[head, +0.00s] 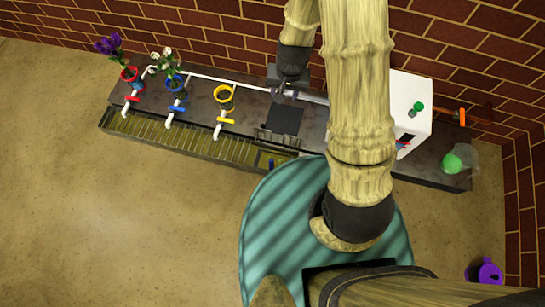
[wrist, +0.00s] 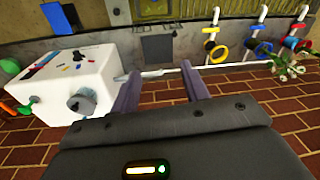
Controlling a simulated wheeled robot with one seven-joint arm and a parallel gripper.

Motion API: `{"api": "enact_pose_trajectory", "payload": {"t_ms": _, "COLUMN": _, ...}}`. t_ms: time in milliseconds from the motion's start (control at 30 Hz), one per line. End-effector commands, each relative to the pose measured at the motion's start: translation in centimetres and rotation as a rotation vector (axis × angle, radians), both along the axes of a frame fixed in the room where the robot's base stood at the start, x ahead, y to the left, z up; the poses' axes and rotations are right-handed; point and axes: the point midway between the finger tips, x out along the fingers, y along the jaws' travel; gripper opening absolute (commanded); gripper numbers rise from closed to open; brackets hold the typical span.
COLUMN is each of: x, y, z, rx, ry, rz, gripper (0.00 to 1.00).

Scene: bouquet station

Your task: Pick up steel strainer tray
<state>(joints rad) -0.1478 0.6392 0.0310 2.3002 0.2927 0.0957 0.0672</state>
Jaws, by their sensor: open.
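I cannot tell for certain which piece is the steel strainer tray. A dark flat square plate (head: 284,120) lies on the counter, with a thin barred rack (head: 275,138) at its front edge. The plate also shows in the wrist view (wrist: 157,48). A long slatted trough (head: 170,138) runs along the counter's front. My gripper (head: 284,92) is at the back of the counter, just behind the plate. In the wrist view my gripper (wrist: 158,78) has its fingers spread, with nothing held between them; a white pipe (wrist: 155,73) shows beyond them.
A white box (head: 408,105) stands right of the plate. Red, blue and yellow ring holders (head: 224,93) with taps stand left; flowers (head: 110,45) fill two. A brick wall (head: 225,22) closes the back. A green ball (head: 452,163) and purple object (head: 485,272) are right. Floor (head: 110,220) in front is clear.

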Motion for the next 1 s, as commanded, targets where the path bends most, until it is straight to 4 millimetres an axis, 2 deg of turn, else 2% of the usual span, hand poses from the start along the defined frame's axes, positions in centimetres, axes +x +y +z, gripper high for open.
{"api": "enact_pose_trajectory", "payload": {"t_ms": 33, "x": 0.1, "y": 0.4, "z": -4.0, "rx": -0.001, "ry": 0.011, "rz": -0.009, "gripper": 0.45}}
{"api": "enact_pose_trajectory", "payload": {"t_ms": 267, "x": 0.3, "y": 1.8, "z": -14.8, "rx": -0.008, "ry": 0.044, "rz": -0.056, "gripper": 0.45}}
{"api": "enact_pose_trajectory", "payload": {"t_ms": 600, "x": -0.8, "y": 3.5, "z": -31.0, "rx": -0.037, "ry": 0.091, "rz": -0.128, "gripper": 0.45}}
{"api": "enact_pose_trajectory", "payload": {"t_ms": 700, "x": -1.3, "y": 3.7, "z": -34.5, "rx": -0.046, "ry": 0.1, "rz": -0.146, "gripper": 0.45}}
{"api": "enact_pose_trajectory", "payload": {"t_ms": 800, "x": -1.6, "y": 3.9, "z": -36.3, "rx": -0.053, "ry": 0.104, "rz": -0.157, "gripper": 0.45}}
{"api": "enact_pose_trajectory", "payload": {"t_ms": 1000, "x": -1.7, "y": 3.9, "z": -36.7, "rx": -0.056, "ry": 0.106, "rz": -0.163, "gripper": 0.45}}
